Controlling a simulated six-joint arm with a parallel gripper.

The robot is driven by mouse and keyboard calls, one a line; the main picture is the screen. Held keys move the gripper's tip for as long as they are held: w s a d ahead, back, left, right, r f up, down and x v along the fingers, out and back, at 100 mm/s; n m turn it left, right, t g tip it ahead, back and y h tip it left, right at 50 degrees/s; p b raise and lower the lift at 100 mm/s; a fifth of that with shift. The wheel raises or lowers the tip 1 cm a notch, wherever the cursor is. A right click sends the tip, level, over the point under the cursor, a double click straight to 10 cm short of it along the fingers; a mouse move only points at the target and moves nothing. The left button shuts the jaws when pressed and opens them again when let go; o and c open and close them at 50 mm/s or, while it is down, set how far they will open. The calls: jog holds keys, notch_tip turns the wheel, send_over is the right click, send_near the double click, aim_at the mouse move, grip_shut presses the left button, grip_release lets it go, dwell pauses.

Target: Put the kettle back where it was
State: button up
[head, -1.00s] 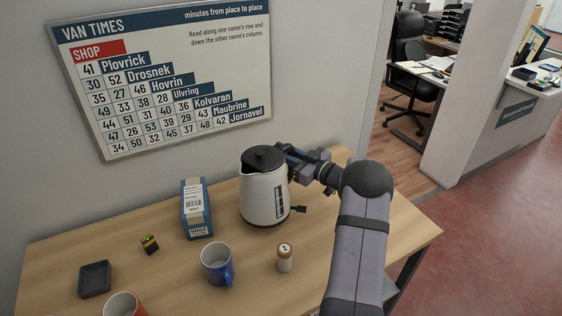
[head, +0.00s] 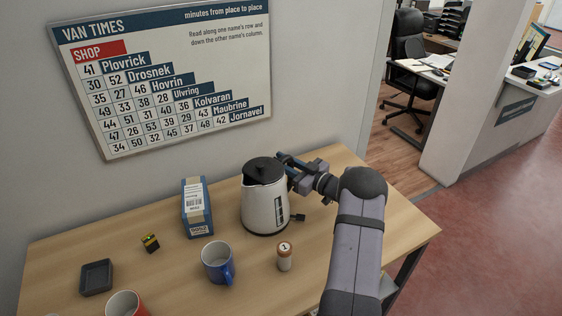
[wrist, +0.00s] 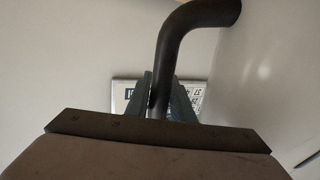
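The white kettle (head: 262,208) with a black lid and black handle stands upright over the counter, right of the blue box. In the wrist view its black handle (wrist: 178,48) curves down between my fingers, and its pale body (wrist: 262,65) fills the right side. My gripper (head: 288,166) is at the handle, on the kettle's upper right side. It is shut on the handle, with a finger on each side in the wrist view (wrist: 163,92). A small black lever (head: 297,217) sticks out at the kettle's lower right. I cannot tell whether the kettle's bottom touches the counter.
A blue and white box (head: 196,208) stands close to the kettle's left. A blue mug (head: 217,262) and a numbered cylinder (head: 284,257) stand in front. The counter's right (head: 398,222) is clear.

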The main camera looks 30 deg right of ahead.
jog(key=shift+o, duration=1.1)
jog(key=shift+r, duration=0.1)
jog(key=b+v, duration=0.4)
jog(key=v, duration=0.8)
jog(key=shift+r, duration=0.15)
